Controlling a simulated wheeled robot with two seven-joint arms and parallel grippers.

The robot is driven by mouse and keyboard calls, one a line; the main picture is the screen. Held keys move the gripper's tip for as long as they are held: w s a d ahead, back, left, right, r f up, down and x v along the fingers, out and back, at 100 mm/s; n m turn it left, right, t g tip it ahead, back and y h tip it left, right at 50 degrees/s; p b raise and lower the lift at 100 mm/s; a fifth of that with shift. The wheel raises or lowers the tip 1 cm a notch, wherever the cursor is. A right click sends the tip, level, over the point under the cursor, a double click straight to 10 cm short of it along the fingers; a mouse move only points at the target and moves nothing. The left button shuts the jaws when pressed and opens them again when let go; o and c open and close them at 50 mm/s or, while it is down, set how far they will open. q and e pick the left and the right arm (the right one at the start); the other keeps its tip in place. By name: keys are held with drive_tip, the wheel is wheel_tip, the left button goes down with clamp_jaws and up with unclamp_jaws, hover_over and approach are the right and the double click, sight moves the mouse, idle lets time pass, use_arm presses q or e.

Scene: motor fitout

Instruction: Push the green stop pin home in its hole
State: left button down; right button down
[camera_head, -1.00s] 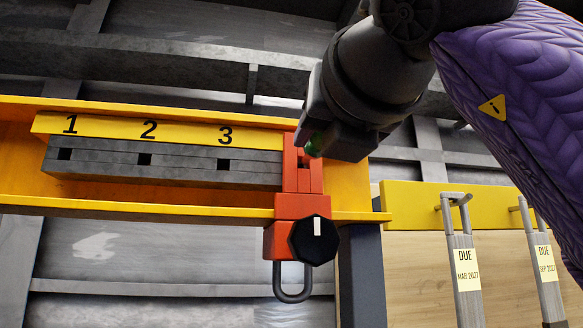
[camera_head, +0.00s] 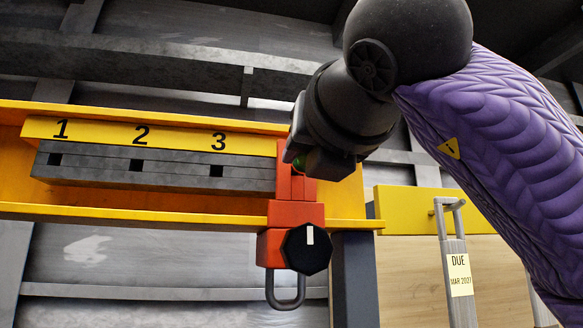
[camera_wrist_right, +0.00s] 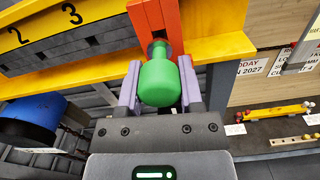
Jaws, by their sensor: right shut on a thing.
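The green stop pin (camera_wrist_right: 160,82) has a thick rounded head and a short metal shank. My right gripper (camera_wrist_right: 161,90) is shut on the head, with a purple finger on each side. The shank points at the upright orange-red block (camera_wrist_right: 155,17) and meets its face at the hole. How deep it sits is hidden by the head. In the head view, a sliver of the green pin (camera_head: 298,163) shows beside my right gripper (camera_head: 305,166), in front of the top of the red block (camera_head: 290,212). My left gripper is not in view.
A grey slotted bar (camera_head: 105,172) under a yellow strip numbered 1, 2, 3 (camera_head: 180,136) lies left of the block. A black knob (camera_head: 305,250) and a padlock shackle (camera_head: 286,300) are below it. A tagged grey handle (camera_head: 458,285) stands at right.

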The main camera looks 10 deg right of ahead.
drive_tip(key=shift+w+p, duration=0.35)
drive_tip(key=shift+w, duration=0.75)
drive_tip(key=shift+c, duration=0.8)
unclamp_jaws()
drive_tip(key=shift+s+f+b, duration=0.1)
drive_tip(key=shift+s+b, duration=0.3)
drive_tip(key=s+b, duration=0.3)
drive_tip(key=s, duration=0.6)
drive_tip(key=shift+d+b, duration=0.15)
drive_tip(key=shift+b, duration=0.15)
